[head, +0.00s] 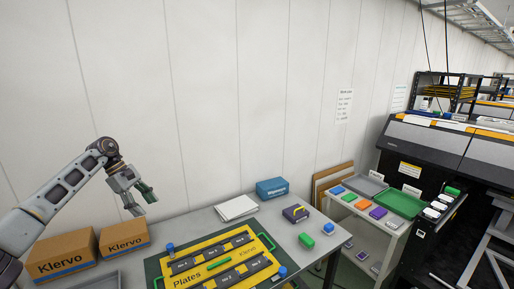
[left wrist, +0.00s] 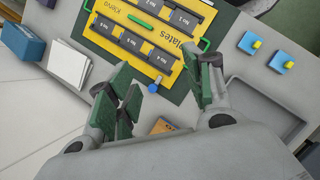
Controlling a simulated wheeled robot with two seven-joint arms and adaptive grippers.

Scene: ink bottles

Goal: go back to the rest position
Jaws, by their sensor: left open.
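My left gripper (head: 144,201) is raised above the left part of the table in the head view, its jaws apart and empty. In the left wrist view its green-padded fingers (left wrist: 160,65) are spread with nothing between them but the scene below. My right gripper is in neither view. A yellow case marked Plates (head: 188,279) lies on a dark mat, right of and below the left gripper.
Two Klervo cartons (head: 64,257) stand close below my left arm. A cart with a green tray (head: 402,204) and a printer (head: 425,145) stand right. Space above the table is free.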

